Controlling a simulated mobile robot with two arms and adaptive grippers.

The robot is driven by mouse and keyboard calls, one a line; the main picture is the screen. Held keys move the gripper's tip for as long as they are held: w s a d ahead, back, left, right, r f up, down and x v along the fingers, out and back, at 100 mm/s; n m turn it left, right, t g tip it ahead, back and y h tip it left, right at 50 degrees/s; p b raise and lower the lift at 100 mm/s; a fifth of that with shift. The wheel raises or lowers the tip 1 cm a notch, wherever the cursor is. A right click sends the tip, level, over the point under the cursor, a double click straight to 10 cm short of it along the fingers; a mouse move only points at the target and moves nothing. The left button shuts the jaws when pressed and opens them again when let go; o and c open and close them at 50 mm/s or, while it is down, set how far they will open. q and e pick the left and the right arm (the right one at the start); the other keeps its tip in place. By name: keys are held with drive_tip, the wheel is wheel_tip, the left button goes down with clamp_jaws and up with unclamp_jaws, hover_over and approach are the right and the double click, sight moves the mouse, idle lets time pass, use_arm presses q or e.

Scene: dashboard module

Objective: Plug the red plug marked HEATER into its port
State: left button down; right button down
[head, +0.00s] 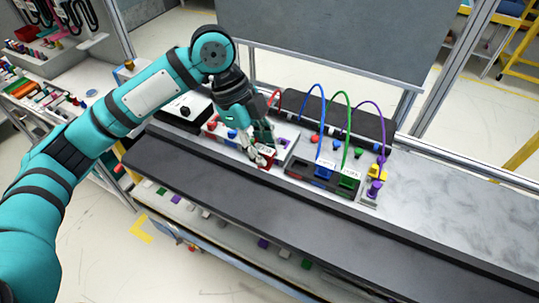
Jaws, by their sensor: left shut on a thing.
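My left gripper (259,156) reaches down over the dashboard module and is shut on the red plug (272,161). A small white label shows on top of the plug, but its lettering is too small to read. A red cable (277,93) loops up behind the gripper. The fingers hide part of the plug and the spot beneath it, so I cannot tell whether it sits in a port. The dark port block (300,178) is just right of the plug. My right gripper is not in view.
A blue plug (323,171) and a green plug (348,180) with looping cables stand at the port block. A purple plug (375,188) stands at the right, beside a yellow part (377,172). The grey tabletop (450,220) to the right is clear.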

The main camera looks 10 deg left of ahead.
use_arm(q)
drive_tip(key=w+a+p, duration=0.1)
drive_tip(key=w+a, duration=0.2)
drive_tip(key=w, duration=0.1)
drive_tip(key=w+a+p, duration=0.1)
drive_tip(key=w+a, duration=0.3)
drive_tip(key=w+a+p, duration=0.1)
drive_tip(key=w+a, duration=0.2)
drive_tip(key=w, duration=0.2)
drive_tip(key=shift+a, duration=0.35)
drive_tip(key=w+a+b, duration=0.1)
drive_tip(key=w+a, duration=0.4)
drive_tip(key=w, duration=0.1)
drive_tip(key=shift+w+a, duration=0.3)
drive_tip(key=shift+w, duration=0.05)
idle(0.3)
drive_tip(key=shift+f, duration=0.15)
drive_tip(key=shift+f+b, duration=1.25)
drive_tip(key=shift+f, duration=1.55)
drive_tip(key=shift+r+p, duration=0.1)
drive_tip(key=shift+p, duration=0.3)
